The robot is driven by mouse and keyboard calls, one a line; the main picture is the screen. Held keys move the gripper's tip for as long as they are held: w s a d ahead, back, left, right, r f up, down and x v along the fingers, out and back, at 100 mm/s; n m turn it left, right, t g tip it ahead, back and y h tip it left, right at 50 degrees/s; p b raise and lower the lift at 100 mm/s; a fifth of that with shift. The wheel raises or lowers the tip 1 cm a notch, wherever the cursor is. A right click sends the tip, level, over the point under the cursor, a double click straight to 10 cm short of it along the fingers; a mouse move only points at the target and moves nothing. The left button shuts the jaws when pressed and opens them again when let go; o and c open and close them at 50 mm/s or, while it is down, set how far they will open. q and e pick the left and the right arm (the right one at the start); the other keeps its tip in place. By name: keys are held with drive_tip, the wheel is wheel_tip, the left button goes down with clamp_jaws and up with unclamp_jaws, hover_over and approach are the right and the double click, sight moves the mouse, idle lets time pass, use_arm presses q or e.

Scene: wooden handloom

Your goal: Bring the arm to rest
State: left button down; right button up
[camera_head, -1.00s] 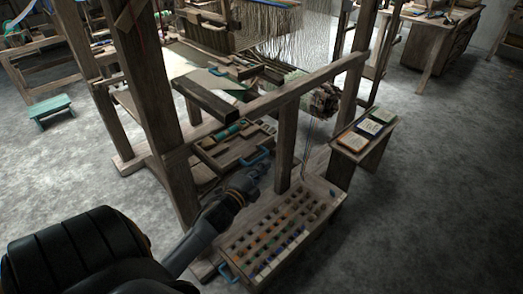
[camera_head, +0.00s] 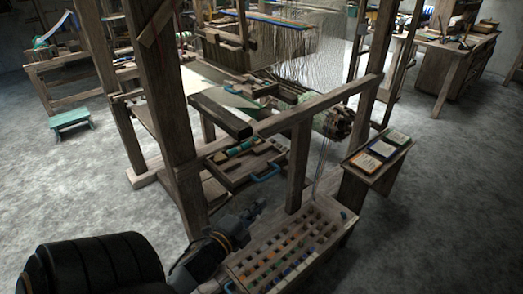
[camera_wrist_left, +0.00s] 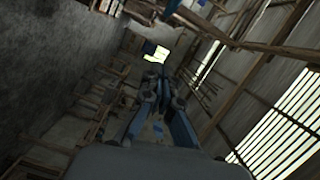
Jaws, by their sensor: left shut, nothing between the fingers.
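My left arm comes in from the lower left of the head view. Its dark gripper (camera_head: 252,212) is shut and empty, beside the left end of the peg-filled box. The gripper is apart from the blue handle of the open wooden tray. In the left wrist view the shut fingers (camera_wrist_left: 157,83) point away from the camera, with walls, beams and bright windows behind them. My right gripper is in neither view.
The wooden loom post (camera_head: 165,110) stands just beyond my arm. The peg box (camera_head: 335,238) is at the right, by a small book stand (camera_head: 352,178). Floor at lower right is clear.

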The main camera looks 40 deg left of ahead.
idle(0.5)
use_arm(q)
drive_tip(key=s+d+f+n+g, duration=0.2)
drive_tip(key=s+f+g, duration=0.1)
drive_tip(key=f, duration=0.8)
drive_tip(key=s+d+f+n+g+h, duration=0.1)
drive_tip(key=s+d+f+n+g, duration=0.15)
drive_tip(key=f, duration=0.85)
drive_tip(key=s+d+f+n+g, duration=0.2)
drive_tip(key=s+f+n+g, duration=0.1)
drive_tip(key=f, duration=0.8)
drive_tip(key=s+d+f+n+g+h, duration=0.1)
drive_tip(key=s+d+f+n+g, duration=0.1)
drive_tip(key=s+f, duration=0.7)
drive_tip(key=s+d+f+n+g, duration=0.2)
drive_tip(key=s+d+f+g, duration=0.3)
drive_tip(key=s, duration=1)
wheel_tip(320, 180, down, 4)
drive_tip(key=shift+d+f+h, duration=0.15)
drive_tip(key=shift+d+h, duration=0.25)
drive_tip(key=shift+d, duration=0.65)
drive_tip(key=shift+s, duration=0.1)
